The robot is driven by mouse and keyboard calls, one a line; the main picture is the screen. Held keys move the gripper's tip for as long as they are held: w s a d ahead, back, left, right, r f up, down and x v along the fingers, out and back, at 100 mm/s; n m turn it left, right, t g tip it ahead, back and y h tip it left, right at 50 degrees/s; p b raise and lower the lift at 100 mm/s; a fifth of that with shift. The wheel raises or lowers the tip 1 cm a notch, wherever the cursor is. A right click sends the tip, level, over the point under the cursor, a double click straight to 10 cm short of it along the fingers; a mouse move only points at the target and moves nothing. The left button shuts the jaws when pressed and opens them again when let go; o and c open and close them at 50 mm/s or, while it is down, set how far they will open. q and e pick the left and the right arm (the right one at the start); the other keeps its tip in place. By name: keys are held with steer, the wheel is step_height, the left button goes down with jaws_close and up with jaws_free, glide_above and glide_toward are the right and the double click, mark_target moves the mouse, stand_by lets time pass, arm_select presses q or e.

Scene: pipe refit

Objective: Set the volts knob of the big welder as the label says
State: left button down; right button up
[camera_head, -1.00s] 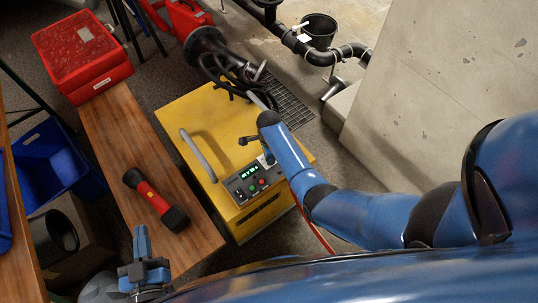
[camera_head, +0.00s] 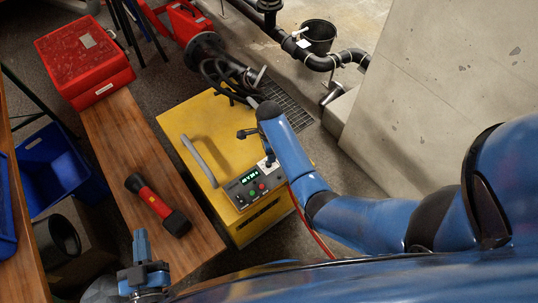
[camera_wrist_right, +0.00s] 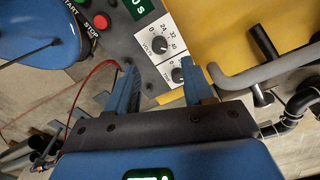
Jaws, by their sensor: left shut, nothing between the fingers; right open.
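The yellow welder (camera_head: 205,130) stands on the floor in the head view. Its front panel (camera_head: 262,192) has a green-lit display and several coloured buttons. In the right wrist view, the volts knob (camera_wrist_right: 160,45) is black and white on a numbered dial, just beyond my right gripper (camera_wrist_right: 162,80). That gripper is open, with its blue fingers apart and apparently not touching the knob. A second knob (camera_wrist_right: 179,75) shows between the fingers, partly cut off by them. My left gripper (camera_head: 140,236) is shut and empty, at the lower left. I cannot make out a setting label.
A red-and-black flashlight (camera_head: 157,203) lies on the wooden bench (camera_head: 128,140). A red case (camera_head: 82,58) sits at its far end. The welder's grey handle (camera_wrist_right: 265,65) is close to the right finger. Black pipes (camera_head: 318,57) and a concrete block (camera_head: 440,90) lie beyond.

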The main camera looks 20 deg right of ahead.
steer(key=shift+r, duration=1.65)
steer(key=w+a+r+n+t, duration=0.1)
steer(key=w+r+n+t, duration=0.5)
steer(key=w, duration=0.4)
step_height(320, 180, up, 4)
steer(key=s+r+n+t+y, duration=0.1)
steer(key=s+n+t, duration=0.1)
steer(key=n+t, duration=0.4)
steer(key=s+d+r+n+t+p, duration=0.1)
steer(key=s+d+r+n+t, duration=0.2)
steer(key=s, duration=0.5)
steer(key=s+d+r+n+t+p, duration=0.1)
steer(key=s+r+t, duration=0.1)
steer(key=s+r, duration=0.4)
steer(key=s+d+r+n+t+p, duration=0.1)
steer(key=s+r+n+t, duration=0.15)
steer(key=s, duration=0.65)
steer(key=s+d+g+h, duration=0.1)
steer(key=s, duration=1)
steer(key=shift+d+f+g, duration=0.35)
steer(key=shift+f, duration=0.1)
